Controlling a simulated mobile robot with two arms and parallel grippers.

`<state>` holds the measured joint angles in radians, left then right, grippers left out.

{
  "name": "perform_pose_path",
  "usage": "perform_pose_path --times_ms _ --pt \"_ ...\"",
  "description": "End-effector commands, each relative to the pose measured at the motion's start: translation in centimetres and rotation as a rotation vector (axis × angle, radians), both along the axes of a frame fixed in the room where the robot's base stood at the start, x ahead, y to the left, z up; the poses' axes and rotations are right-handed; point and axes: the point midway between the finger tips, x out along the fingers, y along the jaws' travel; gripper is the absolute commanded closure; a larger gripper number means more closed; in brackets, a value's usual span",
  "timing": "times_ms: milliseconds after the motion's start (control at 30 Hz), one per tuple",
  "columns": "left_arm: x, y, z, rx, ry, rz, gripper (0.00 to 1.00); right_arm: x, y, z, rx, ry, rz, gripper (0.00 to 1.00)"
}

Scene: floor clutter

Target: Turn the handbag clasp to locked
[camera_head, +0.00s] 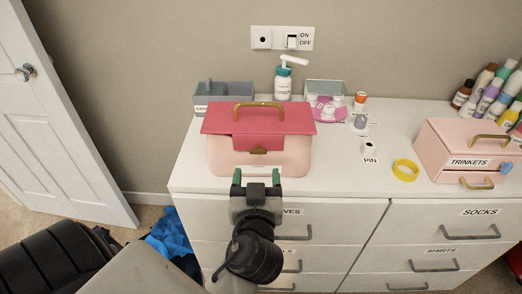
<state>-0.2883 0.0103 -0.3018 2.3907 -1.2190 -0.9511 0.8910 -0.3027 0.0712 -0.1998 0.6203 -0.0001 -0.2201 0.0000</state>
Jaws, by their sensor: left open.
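The handbag (221,150) stands on the white dresser top, with a pale pink body, a darker red-pink flap and a gold handle. Its small gold clasp (258,150) sits at the lower front edge of the flap and looks roughly horizontal. The clasp is too small to tell whether it is locked. My left gripper (257,177) is open and empty in front of the handbag, just below the clasp in the picture. Its two green-tipped fingers point toward the bag, and I cannot tell whether they touch it. My right gripper is not in view.
A grey bin (222,93) and a pump bottle (283,83) stand behind the bag. A white door (62,120) stands at left.

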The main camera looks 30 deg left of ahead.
Motion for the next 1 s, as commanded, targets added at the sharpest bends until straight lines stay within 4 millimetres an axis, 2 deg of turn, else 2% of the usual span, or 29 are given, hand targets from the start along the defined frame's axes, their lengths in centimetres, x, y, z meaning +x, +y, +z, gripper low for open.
perform_pose_path --times_ms 200,400,800,867,1000 --pt "3.7 2.3 0.3 0.006 0.000 -0.002 0.32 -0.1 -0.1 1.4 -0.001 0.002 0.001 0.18" --pt "5.9 3.8 0.1 0.004 0.001 -0.003 0.32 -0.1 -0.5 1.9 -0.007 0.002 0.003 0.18" --pt "6.7 4.3 -0.1 0.001 0.003 -0.003 0.32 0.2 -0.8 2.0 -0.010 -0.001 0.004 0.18" --pt "6.7 4.3 -0.1 0.001 0.003 -0.003 0.38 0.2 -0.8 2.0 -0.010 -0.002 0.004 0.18" --pt "6.7 4.3 -0.1 0.001 0.003 -0.003 0.59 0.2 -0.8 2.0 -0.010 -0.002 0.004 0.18"
